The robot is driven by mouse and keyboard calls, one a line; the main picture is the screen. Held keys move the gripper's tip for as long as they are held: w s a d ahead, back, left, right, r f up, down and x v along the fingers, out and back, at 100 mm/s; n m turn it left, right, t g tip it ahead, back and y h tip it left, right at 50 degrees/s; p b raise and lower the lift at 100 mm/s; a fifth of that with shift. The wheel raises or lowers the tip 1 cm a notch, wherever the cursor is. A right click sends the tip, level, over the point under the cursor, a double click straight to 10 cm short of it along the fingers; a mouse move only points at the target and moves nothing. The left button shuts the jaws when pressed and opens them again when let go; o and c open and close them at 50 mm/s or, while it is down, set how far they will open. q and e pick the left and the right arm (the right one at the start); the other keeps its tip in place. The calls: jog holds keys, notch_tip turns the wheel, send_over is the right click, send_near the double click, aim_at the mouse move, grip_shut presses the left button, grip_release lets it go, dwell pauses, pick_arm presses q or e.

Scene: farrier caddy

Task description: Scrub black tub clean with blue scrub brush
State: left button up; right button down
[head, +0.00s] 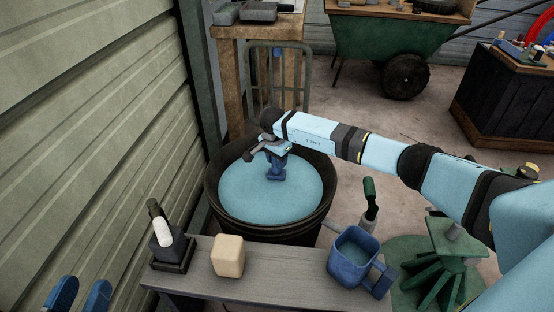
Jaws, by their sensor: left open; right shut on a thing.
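The black tub (212,205) stands on the floor past the bench, filled nearly to its rim with pale blue water (245,195). My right gripper (275,152) reaches over the tub from the right and is shut on the blue scrub brush (277,174). The brush is held roughly upright over the middle of the tub, its lower end at the water surface. I cannot tell how deep it reaches. My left gripper (80,292) shows only as two separated blue fingertips at the bottom left. It is open and empty, away from the tub.
A grey bench (280,284) in front holds a cream block (228,257), a dark holder with a white object (170,250) and a blue mug (355,255). A green stand (440,265) is at right. A corrugated wall (90,130) closes the left; a wheelbarrow (390,45) stands behind.

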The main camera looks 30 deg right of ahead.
jog(key=shift+f, duration=0.45)
dwell(0.3)
jog(key=shift+s+a+r+p, duration=0.25)
jog(key=shift+s+a+p, duration=0.4)
jog(key=shift+s+p, duration=0.2)
jog(key=shift+s+a+f+p, duration=0.15)
jog(key=shift+s+a+p, duration=0.4)
jog(key=shift+s, duration=0.2)
jog(key=shift+s+a+p, duration=0.4)
jog(key=shift+s+p, duration=0.15)
jog(key=shift+s+a+p, duration=0.7)
jog(key=shift+s+a, duration=0.1)
jog(key=shift+s, duration=0.2)
jog(key=shift+f, duration=0.1)
